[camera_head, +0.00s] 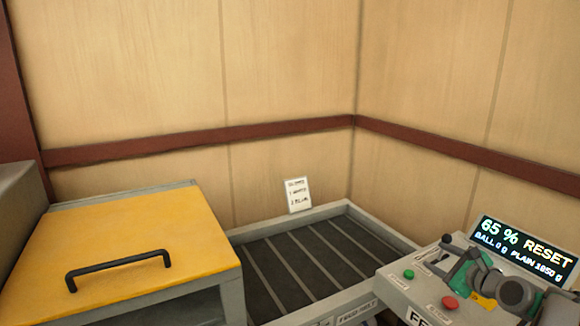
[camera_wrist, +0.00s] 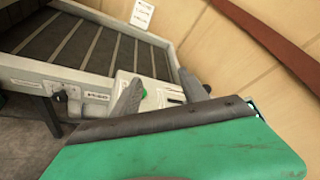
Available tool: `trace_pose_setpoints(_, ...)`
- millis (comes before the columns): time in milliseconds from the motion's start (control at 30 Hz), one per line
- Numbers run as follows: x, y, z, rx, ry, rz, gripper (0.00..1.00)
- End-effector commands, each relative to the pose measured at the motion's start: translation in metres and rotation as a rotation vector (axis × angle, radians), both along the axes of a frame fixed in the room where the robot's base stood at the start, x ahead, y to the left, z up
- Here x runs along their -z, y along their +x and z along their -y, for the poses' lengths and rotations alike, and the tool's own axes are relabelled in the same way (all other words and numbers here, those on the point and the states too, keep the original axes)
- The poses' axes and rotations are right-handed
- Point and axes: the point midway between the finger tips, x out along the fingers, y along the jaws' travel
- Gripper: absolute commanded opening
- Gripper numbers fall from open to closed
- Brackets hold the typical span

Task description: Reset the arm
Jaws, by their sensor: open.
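My gripper (camera_head: 438,254) is at the lower right of the head view, over the control panel (camera_head: 397,293). It also shows in the wrist view (camera_wrist: 161,78), with its two grey fingers spread apart and nothing between them. The panel has a green button (camera_head: 408,274) and a red button (camera_head: 450,303); the green button (camera_wrist: 144,93) shows beside the left finger in the wrist view. The display (camera_head: 525,252) reads 65 % RESET, BALL 0 g, PLAIN 1850 g. My arm hides part of the panel. I cannot tell whether a finger touches it.
A dark slatted feed belt (camera_head: 300,262) in a grey frame lies left of the panel. A yellow lid (camera_head: 130,235) with a black handle (camera_head: 118,268) is at the left. A small white note (camera_head: 297,195) stands at the belt's far edge. Wood-panelled walls close off the back and right.

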Motion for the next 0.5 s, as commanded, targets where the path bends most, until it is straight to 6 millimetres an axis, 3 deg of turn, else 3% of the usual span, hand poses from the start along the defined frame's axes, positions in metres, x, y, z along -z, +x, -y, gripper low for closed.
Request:
trace_pose_setpoints(167, 0.029, -0.001, -0.097, -0.248, -0.407, -0.136, 0.52)
trace_pose_setpoints(267, 0.053, -0.027, -0.169, -0.493, -0.746, -0.224, 0.52)
trace_pose_setpoints(300, 0.065, -0.046, -0.198, -0.615, -0.895, -0.256, 0.52)
trace_pose_setpoints(367, 0.082, -0.082, -0.234, -0.812, -1.110, -0.294, 0.52)
trace_pose_setpoints(400, 0.094, -0.109, -0.254, -0.948, -1.242, -0.310, 0.52)
trace_pose_setpoints(500, 0.120, -0.177, -0.285, -1.269, -1.504, -0.324, 0.52)
